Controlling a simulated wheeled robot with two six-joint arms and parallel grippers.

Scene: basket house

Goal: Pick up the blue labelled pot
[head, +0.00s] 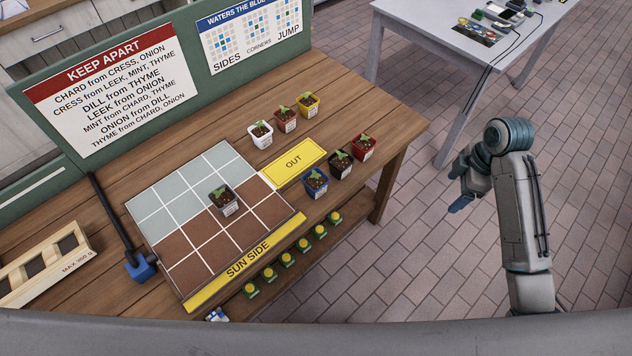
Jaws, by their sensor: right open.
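The blue labelled pot (316,187) holds dark soil and a green seedling and has a pale label on its front. It stands upright on the wooden bench, just in front of the yellow OUT plate (293,162), at the left end of a row with a black pot (340,168) and a red pot (363,150). My right gripper (458,204) is open and empty, over the floor to the right of the bench, well apart from the pot. My left gripper is not visible.
A gridded tray (185,268) holds one dark pot (224,204). White (260,138), brownish-red (285,123) and yellow (308,108) pots stand behind the OUT plate. A sign board (195,85) lines the bench's back. Open floor separates bench and white table (425,22).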

